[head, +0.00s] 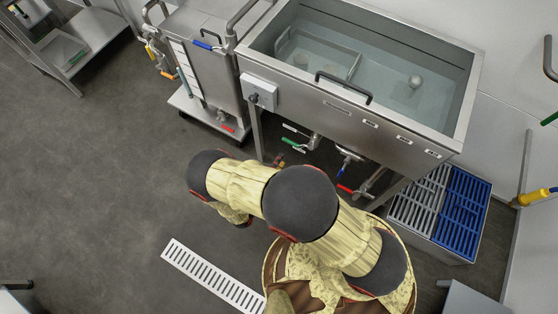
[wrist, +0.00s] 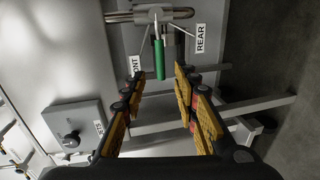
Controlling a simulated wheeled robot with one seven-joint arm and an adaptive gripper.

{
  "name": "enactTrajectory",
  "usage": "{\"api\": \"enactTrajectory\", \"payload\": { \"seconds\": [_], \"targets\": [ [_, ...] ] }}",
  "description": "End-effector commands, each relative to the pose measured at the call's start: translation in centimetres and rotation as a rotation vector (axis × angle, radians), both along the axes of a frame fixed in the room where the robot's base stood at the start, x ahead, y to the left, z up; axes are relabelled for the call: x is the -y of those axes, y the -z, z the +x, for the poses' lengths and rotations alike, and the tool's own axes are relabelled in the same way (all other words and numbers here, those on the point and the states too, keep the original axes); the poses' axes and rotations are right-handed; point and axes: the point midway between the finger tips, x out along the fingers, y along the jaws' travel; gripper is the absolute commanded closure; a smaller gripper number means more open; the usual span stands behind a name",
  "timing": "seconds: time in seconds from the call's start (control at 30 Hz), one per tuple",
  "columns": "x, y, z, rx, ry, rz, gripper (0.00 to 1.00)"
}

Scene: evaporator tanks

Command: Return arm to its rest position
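My arm is folded in the lower middle of the head view, in front of the tank. My gripper (wrist: 158,76) shows in the wrist view with its two fingers apart and nothing held between them. A green valve handle (wrist: 160,58) hangs from a metal pipe beyond the fingertips and lines up with the gap between them. I cannot tell how far off it is. Labels stand on both sides of it; the right one reads REAR (wrist: 200,38), and the left one is partly hidden by a finger.
An open steel tank (head: 460,130) with liquid stands at the upper right, with valves below it. A control box (head: 262,92) with a knob is on its front. A smaller tank (head: 205,70) stands left. A blue grate (head: 463,212) is at right.

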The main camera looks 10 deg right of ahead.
Motion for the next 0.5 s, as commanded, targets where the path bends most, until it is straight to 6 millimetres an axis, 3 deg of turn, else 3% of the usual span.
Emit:
{"api": "enactTrajectory", "payload": {
  "seconds": [0.5],
  "targets": [
    [0.01,0.06,0.01,-0.032,-0.010,-0.041,0.70]
  ]
}}
